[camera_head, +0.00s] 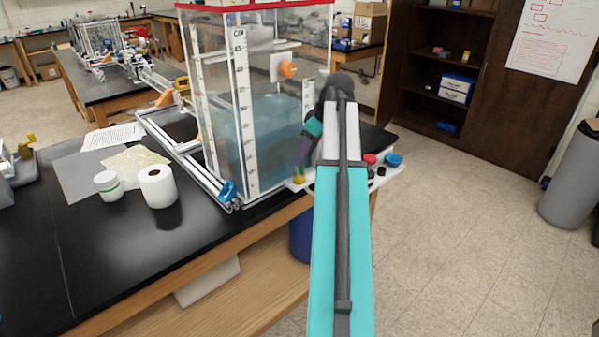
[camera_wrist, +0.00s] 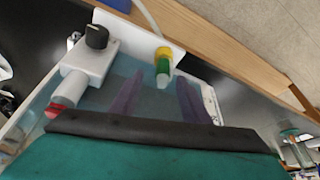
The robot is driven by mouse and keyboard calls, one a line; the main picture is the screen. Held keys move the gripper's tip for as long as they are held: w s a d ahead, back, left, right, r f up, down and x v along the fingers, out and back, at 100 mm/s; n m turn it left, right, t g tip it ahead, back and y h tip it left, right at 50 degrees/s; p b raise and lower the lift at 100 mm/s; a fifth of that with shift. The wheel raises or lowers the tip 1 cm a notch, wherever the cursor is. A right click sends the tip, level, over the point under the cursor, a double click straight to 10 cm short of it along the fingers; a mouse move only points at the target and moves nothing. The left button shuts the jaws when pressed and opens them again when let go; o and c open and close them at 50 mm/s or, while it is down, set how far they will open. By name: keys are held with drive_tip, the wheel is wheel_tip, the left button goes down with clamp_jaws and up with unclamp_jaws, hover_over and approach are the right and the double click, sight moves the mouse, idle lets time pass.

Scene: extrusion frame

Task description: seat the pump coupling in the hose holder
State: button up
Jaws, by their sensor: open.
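A small banded piece in yellow, green and white, apparently the pump coupling (camera_wrist: 163,62), shows in the wrist view at the edge of a white plate (camera_wrist: 135,36). Its yellow part also shows in the head view (camera_head: 299,180), just below my fingers. My gripper (camera_wrist: 158,98) is open, with purple fingers spread to either side below the coupling in the wrist view, and nothing is seen between them. In the head view my gripper (camera_head: 302,157) is low at the tank's right front corner, partly hidden by my arm. I cannot tell which part is the hose holder.
A white valve body with a black knob (camera_wrist: 96,37) stands left of the coupling in the wrist view. A clear water tank (camera_head: 265,110) stands beside my arm. Red (camera_head: 370,158) and blue (camera_head: 394,160) caps lie right of it. A paper roll (camera_head: 157,187) stands on the black bench.

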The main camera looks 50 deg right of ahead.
sight(300, 172)
drive_tip(key=shift+a+p+x, duration=0.15)
drive_tip(key=shift+p+x, duration=0.2)
drive_tip(key=shift+x, duration=0.4)
drive_tip(key=shift+a+p+x, duration=0.15)
drive_tip(key=shift+p+x, duration=0.2)
drive_tip(key=shift+x, duration=1.5)
drive_tip(key=shift+d, duration=0.1)
clamp_jaws()
drive_tip(key=shift+r, duration=0.15)
